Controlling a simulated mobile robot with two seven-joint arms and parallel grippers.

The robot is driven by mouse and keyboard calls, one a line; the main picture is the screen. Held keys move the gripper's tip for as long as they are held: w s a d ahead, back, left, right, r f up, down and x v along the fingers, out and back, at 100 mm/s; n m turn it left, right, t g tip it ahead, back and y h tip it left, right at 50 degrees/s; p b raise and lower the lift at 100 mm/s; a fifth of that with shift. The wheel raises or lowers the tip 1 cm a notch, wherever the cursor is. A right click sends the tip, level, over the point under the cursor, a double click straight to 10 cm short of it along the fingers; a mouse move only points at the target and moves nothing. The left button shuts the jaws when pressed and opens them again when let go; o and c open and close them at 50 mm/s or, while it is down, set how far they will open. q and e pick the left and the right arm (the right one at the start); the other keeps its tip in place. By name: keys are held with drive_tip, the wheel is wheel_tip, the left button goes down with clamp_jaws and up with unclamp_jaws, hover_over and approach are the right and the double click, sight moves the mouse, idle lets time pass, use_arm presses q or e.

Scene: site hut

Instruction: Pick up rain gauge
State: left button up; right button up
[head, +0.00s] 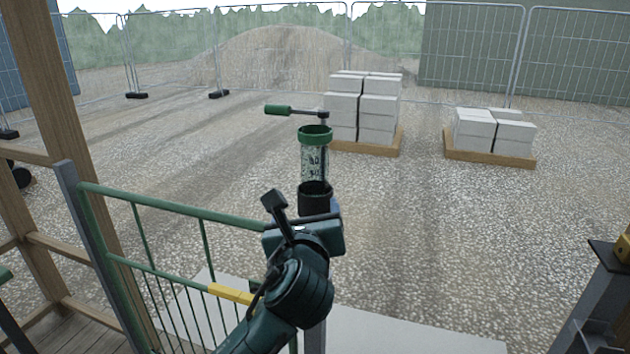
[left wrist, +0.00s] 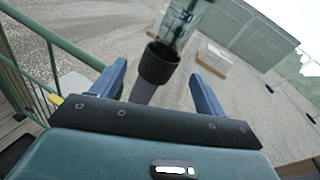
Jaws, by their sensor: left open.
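The rain gauge (head: 314,163) is a clear tube with dark markings and a green rim. It stands upright in a black cup-like holder (head: 315,194) on top of a post. In the left wrist view the clear tube (left wrist: 181,22) is cut off by the top edge, above the black holder (left wrist: 158,66). My left gripper (head: 308,212) is open, just below and in front of the gauge. Its two blue fingers (left wrist: 158,74) stand on either side of the holder in the wrist picture, with space on both sides; the gripper body hides the post's upper part in the head view. My right gripper is not in view.
A green-handled bar (head: 278,110) sticks out left above the gauge's rim. A green railing gate (head: 175,207) with a yellow piece is left of my arm. A grey post (head: 598,290) stands at the right. Pallets of blocks (head: 377,118) lie beyond on open gravel.

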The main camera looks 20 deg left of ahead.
sight(312, 173)
use_arm(q)
drive_tip(key=w+r, duration=0.1)
drive_tip(key=w, duration=0.1)
drive_tip(key=w+a+r+m, duration=0.1)
drive_tip(key=w, duration=0.2)
drive_tip(key=w+r+m+t, duration=0.1)
drive_tip(key=w, duration=0.1)
drive_tip(key=shift+w+a, duration=0.15)
drive_tip(key=shift+w, duration=0.05)
drive_tip(key=shift+p+x, duration=0.5)
drive_tip(key=shift+x, duration=2.65)
drive_tip(key=shift+f, duration=0.1)
drive_tip(key=shift+c, duration=0.5)
drive_tip(key=c, duration=1)
